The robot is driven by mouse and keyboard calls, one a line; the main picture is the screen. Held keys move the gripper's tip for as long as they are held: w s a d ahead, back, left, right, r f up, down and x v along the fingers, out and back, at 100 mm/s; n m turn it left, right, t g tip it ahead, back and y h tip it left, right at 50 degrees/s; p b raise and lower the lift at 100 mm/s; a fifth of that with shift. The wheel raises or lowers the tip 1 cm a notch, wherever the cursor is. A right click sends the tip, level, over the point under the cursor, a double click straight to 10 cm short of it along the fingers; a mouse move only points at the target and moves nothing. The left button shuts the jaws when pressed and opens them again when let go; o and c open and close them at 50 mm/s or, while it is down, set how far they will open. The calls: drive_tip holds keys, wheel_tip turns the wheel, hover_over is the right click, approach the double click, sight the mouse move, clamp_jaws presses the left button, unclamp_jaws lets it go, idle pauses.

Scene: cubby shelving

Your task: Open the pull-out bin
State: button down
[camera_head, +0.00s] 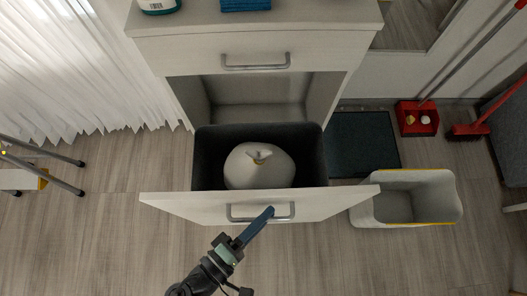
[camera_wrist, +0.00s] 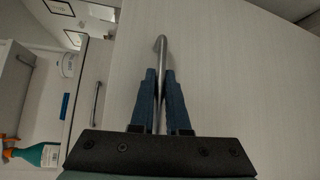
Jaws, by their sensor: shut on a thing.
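The pull-out bin (camera_head: 200,160) is a dark grey box behind a pale wood-grain front panel (camera_head: 170,205). It stands out from the cabinet, and a tied whitish bag (camera_head: 258,168) sits inside it. The front panel carries a metal bar handle (camera_head: 285,211), which also shows in the wrist view (camera_wrist: 160,45). My gripper (camera_head: 268,212) has blue fingers at the handle; in the wrist view the fingers (camera_wrist: 160,78) lie on both sides of the bar and are shut on it.
The cabinet's upper drawer (camera_head: 180,55) is shut, and bottles stand on top. A pale open bin (camera_head: 438,182) with yellow trim stands close at the right, by a dark mat (camera_head: 365,140). A red dustpan (camera_head: 412,118) lies beyond. A ladder (camera_head: 50,180) stands left. The front floor is clear.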

idle(0.3)
drive_tip(key=c, duration=0.9)
unclamp_jaws()
drive_tip(key=shift+s+a, duration=0.1)
drive_tip(key=shift+s, duration=0.05)
drive_tip(key=v, duration=1.2)
drive_tip(key=shift+s+a+r, duration=0.1)
drive_tip(key=shift+s+a, duration=0.15)
